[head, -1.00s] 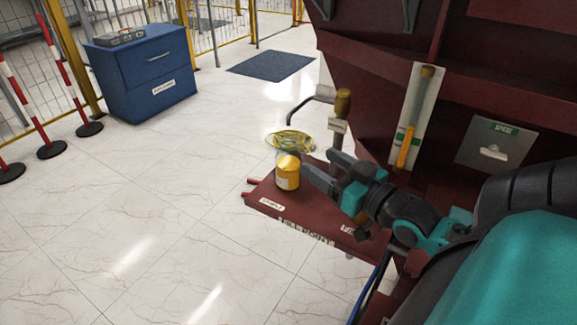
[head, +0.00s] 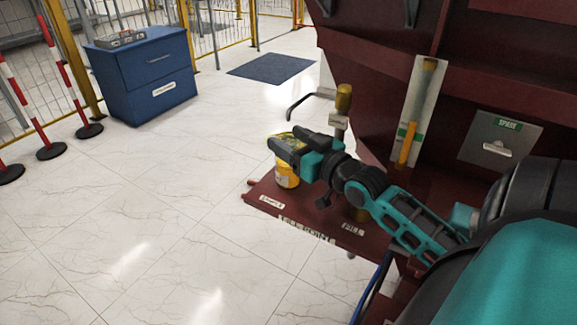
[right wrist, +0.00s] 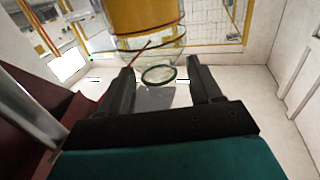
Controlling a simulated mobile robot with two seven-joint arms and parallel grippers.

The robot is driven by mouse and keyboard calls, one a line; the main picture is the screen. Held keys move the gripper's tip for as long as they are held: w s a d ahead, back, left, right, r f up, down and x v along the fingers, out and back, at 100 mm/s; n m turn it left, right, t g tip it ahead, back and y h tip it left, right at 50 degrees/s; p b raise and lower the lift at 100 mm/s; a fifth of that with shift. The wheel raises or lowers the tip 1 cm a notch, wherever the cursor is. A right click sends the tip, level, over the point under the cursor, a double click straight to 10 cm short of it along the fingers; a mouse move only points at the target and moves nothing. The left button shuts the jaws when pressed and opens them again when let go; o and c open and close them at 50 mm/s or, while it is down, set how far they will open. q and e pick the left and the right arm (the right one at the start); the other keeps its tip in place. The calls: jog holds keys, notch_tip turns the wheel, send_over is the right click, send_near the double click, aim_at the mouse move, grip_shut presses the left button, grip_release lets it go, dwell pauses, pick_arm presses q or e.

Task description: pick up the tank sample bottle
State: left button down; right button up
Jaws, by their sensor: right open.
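The tank sample bottle (head: 287,178), a small yellow container, stands on the dark red shelf (head: 325,228) near its far left corner. My right gripper (head: 276,146) is open at the bottle's top, and its fingers hide part of it in the head view. In the right wrist view, the yellow body of the bottle (right wrist: 145,18) shows at the top, ahead of my open fingers (right wrist: 160,78). A clear part and a dark green ring lie between the fingertips. Contact cannot be told. My left gripper is out of view.
A post with a brass-coloured top (head: 343,98) stands right behind my right gripper. The dark red tank wall (head: 370,60) rises behind the shelf. A blue cabinet (head: 150,80) and red-white posts (head: 65,90) stand far left. The floor left of the shelf is clear.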

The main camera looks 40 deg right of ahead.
jog(key=shift+w, duration=1.2)
grip_shut()
